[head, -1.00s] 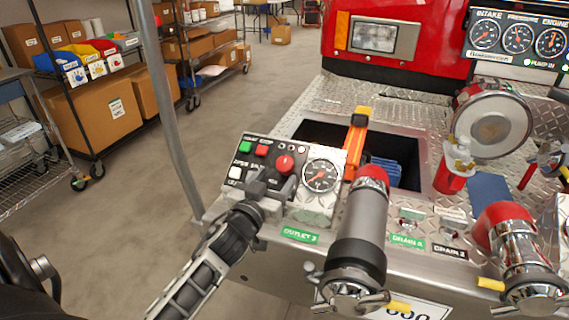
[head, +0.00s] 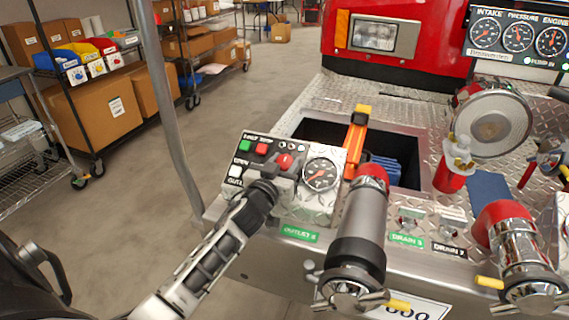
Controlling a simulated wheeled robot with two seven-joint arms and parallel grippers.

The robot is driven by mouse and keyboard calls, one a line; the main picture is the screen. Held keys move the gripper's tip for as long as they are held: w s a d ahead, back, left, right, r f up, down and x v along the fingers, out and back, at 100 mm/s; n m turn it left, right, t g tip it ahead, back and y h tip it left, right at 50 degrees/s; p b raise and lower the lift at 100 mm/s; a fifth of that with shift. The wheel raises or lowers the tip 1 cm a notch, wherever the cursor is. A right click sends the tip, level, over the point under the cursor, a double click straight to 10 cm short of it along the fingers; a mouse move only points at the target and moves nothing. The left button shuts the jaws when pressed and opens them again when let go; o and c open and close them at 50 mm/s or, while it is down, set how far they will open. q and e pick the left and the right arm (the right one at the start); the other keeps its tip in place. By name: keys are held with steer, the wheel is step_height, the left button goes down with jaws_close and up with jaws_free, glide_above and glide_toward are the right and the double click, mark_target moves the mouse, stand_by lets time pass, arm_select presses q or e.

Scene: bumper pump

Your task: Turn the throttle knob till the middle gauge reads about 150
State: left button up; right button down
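The throttle knob is the red round knob (head: 285,161) on the grey control panel (head: 236,190). My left gripper (head: 284,170) is at the knob, with dark fingers covering its lower part. Whether the fingers grip the knob or only surround it is hard to tell. The middle gauge, labelled PRESSURE (head: 517,37), is on the dark gauge panel at the upper right; its needle is too small to read exactly. My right gripper is out of view.
The panel has a green button (head: 245,146), a red button (head: 262,149) and a small round gauge (head: 321,174) close to the gripper. A capped outlet pipe (head: 358,235) stands to the right. A grey post (head: 170,100) rises at the left.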

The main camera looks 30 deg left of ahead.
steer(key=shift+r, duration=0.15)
arm_select(q)
steer(key=shift+a+r+m+h+p, duration=0.1)
steer(key=shift+r+m+h+p, duration=0.05)
steer(key=shift+m+h+p, duration=1.55)
steer(key=shift+m+h, duration=0.1)
steer(key=shift+m, duration=0.1)
steer(key=shift+m+h+p, duration=0.5)
steer(key=shift+m+h, duration=0.3)
steer(key=shift+h, duration=0.1)
steer(key=shift+m+g+h+p, duration=0.35)
steer(key=shift+m+g+h, duration=0.15)
steer(key=shift+m+h, duration=0.3)
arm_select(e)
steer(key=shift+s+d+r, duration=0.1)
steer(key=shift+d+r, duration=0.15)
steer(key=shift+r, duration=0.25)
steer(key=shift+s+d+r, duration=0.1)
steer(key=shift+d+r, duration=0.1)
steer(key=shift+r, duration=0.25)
arm_select(q)
steer(key=shift+m, duration=0.4)
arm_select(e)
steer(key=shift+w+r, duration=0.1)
arm_select(q)
steer(key=o, duration=1)
